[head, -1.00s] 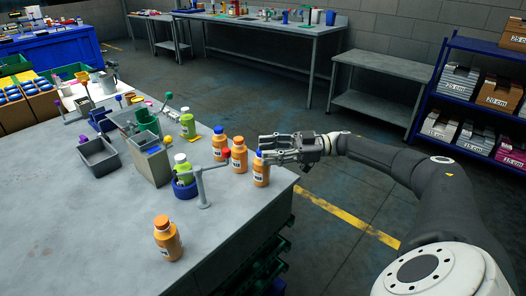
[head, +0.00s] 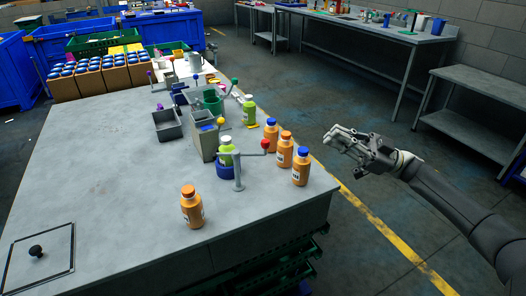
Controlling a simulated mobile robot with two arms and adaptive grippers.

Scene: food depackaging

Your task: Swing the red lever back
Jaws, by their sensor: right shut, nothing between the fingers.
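The red lever is a grey post (head: 239,176) near the table's front right corner, with a short grey arm ending in a red knob (head: 265,145). The arm points right, toward the orange bottles. A blue ring (head: 224,171) holding a green bottle with a white cap (head: 226,150) stands just behind the post. My right gripper (head: 334,139) is shut and empty. It hangs beyond the table's right edge, right of the knob and clear of it. My left gripper is not in view.
Orange bottles (head: 285,152) line the right edge, one with a blue cap (head: 301,168) closest to my gripper. Another orange bottle (head: 192,208) stands alone in front. Grey bins (head: 167,126) stand behind the lever. The left of the table (head: 100,165) is mostly clear.

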